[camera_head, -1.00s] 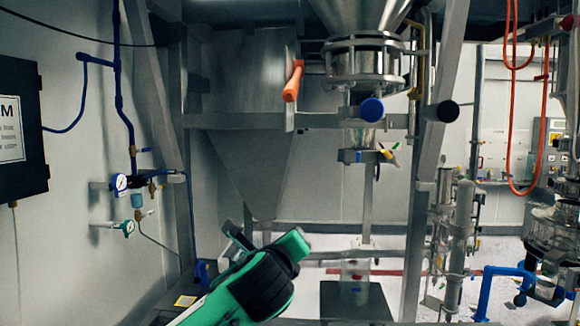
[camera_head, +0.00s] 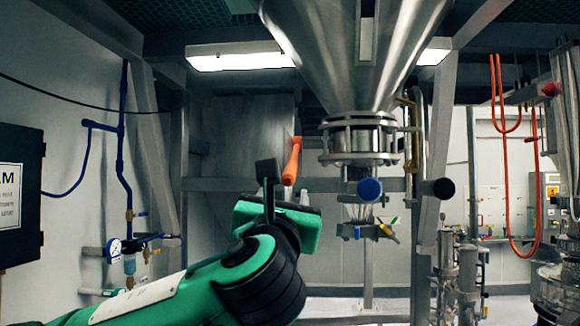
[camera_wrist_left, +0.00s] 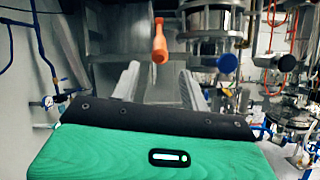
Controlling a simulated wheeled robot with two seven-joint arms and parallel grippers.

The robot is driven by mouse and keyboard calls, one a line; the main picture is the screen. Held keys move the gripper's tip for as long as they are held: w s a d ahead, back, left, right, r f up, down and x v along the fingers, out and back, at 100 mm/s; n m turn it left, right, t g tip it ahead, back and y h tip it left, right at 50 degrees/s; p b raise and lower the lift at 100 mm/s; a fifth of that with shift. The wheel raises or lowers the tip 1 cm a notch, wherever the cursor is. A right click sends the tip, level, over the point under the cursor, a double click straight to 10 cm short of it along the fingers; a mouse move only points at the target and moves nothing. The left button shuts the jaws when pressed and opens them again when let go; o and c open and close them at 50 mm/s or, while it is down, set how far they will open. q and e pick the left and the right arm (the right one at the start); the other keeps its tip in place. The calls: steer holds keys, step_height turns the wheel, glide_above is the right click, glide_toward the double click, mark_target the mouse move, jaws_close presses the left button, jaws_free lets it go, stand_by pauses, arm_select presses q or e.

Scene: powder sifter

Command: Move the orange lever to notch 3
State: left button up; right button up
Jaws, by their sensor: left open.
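The orange lever (camera_head: 292,160) hangs on the grey panel left of the metal hopper, its handle tilted slightly. It also shows in the left wrist view (camera_wrist_left: 159,42), above and beyond the fingers. My left gripper (camera_head: 287,188) is open and empty, close below and left of the lever in the head view. In the left wrist view its two fingers (camera_wrist_left: 157,82) stand apart with nothing between them. I cannot tell whether a fingertip touches the lever. No notch marks are readable. My right gripper is not in view.
The steel hopper (camera_head: 355,50) and its flange (camera_head: 358,140) stand right of the lever. A blue round knob (camera_head: 369,189) and a black one (camera_head: 443,188) stick out at the right. Blue pipes and gauges (camera_head: 114,247) line the left wall.

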mark_target(290, 168)
arm_select(q)
steer(key=p+x, duration=0.5)
steer(key=x, duration=0.5)
steer(key=shift+w+r+p, duration=0.1)
steer(key=shift+r+p, duration=0.15)
steer(key=shift+p, duration=0.15)
steer(key=shift+w, duration=0.55)
steer(key=shift+c, duration=0.3)
